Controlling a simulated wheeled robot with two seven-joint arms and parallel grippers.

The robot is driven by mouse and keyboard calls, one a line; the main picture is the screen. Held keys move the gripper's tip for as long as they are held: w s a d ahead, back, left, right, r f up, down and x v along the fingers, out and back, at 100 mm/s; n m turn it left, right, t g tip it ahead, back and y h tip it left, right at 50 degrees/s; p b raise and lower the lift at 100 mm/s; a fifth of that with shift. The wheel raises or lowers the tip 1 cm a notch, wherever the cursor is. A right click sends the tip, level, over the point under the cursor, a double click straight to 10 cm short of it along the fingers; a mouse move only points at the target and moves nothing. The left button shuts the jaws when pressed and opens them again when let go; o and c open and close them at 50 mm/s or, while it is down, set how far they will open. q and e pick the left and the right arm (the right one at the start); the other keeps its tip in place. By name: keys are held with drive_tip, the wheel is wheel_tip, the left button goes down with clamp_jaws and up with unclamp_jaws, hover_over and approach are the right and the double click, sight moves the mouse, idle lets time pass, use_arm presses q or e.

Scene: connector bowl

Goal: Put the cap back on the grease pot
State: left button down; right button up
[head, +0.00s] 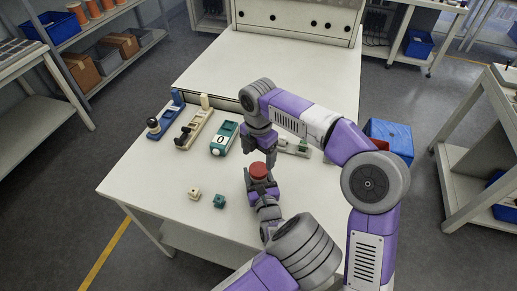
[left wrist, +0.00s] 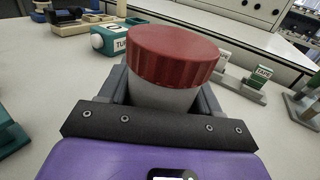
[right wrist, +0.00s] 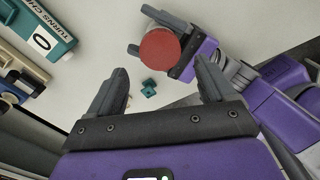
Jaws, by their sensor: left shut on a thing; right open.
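The grease pot (left wrist: 165,98) is a pale grey-white cup, upright in my left gripper (head: 262,186), whose fingers are shut on its sides. The red ribbed cap (left wrist: 175,52) sits on top of the pot, covering its mouth; how far it is screwed down cannot be told. The cap also shows in the head view (head: 259,170) and from above in the right wrist view (right wrist: 160,50). My right gripper (head: 260,150) is open and empty, above and behind the cap, pointing down and not touching it. Its two fingers are wide apart in the right wrist view (right wrist: 160,80).
A teal box marked "TURNS" with a 0 (head: 224,138), a cream-based fixture (head: 193,132) and a blue-based fixture (head: 166,117) stand left of my grippers. A grey stand (head: 295,147) is to the right. A cream block (head: 193,194) and teal block (head: 219,201) lie on the table (head: 150,185).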

sight(259, 169)
wheel_tip(259, 169, down, 6)
drive_tip(key=shift+r, duration=0.1)
idle(0.4)
drive_tip(key=c, duration=1.1)
drive_tip(key=m, duration=0.7)
drive_tip(key=o, duration=1.2)
